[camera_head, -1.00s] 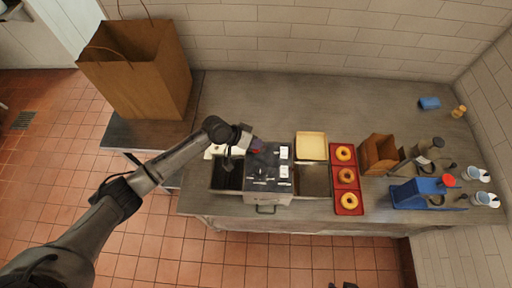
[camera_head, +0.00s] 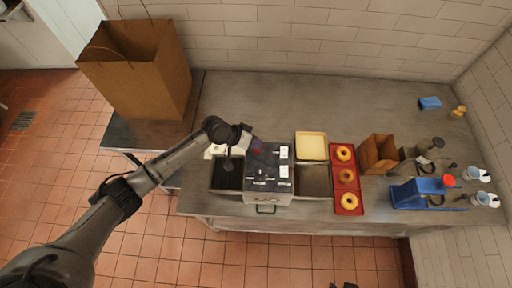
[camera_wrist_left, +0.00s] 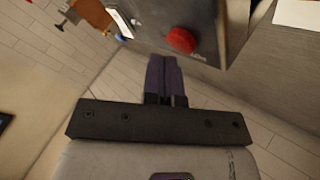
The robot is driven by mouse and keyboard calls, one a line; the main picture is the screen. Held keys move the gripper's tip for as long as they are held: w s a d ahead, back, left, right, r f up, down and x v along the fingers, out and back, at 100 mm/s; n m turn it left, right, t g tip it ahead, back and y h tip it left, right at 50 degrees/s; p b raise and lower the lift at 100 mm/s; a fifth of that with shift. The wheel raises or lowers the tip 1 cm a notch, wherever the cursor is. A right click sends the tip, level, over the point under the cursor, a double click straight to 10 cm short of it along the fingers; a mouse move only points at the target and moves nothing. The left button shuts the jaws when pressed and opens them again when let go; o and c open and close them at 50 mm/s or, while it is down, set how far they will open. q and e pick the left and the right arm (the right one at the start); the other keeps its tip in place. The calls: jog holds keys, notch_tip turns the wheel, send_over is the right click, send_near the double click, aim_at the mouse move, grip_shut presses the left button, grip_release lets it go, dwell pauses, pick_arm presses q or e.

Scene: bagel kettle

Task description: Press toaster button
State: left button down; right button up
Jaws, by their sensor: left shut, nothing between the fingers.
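The toaster (camera_head: 268,178) is a grey metal box with white labels on top and a handle at its front, standing on the counter. In the left wrist view its round red button (camera_wrist_left: 181,40) sticks out of a dark metal side. My left gripper (camera_head: 256,148) is at the toaster's back left corner. In the left wrist view its purple fingers (camera_wrist_left: 163,58) are shut and empty, with their tips close to the button. I cannot tell whether they touch it. The button is not clear in the head view. My right gripper is not in view.
Metal bins flank the toaster, the right one (camera_head: 314,181) with a cream board (camera_head: 311,146) behind it. A red tray (camera_head: 348,211) holds three bagels. A small paper bag (camera_head: 379,154) and a blue device (camera_head: 416,192) stand further right. A large paper bag (camera_head: 137,72) stands left.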

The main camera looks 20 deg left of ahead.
pick_arm(q)
jog(key=shift+f, duration=0.2)
jog(key=shift+f, duration=0.25)
dwell(0.6)
jog(key=shift+r+p, duration=0.3)
jog(key=shift+r, duration=0.25)
jog(key=shift+r+p, duration=0.9)
jog(key=shift+p, duration=0.05)
notch_tip(320, 180, up, 4)
jog(key=p, duration=0.3)
jog(key=shift+p, duration=0.35)
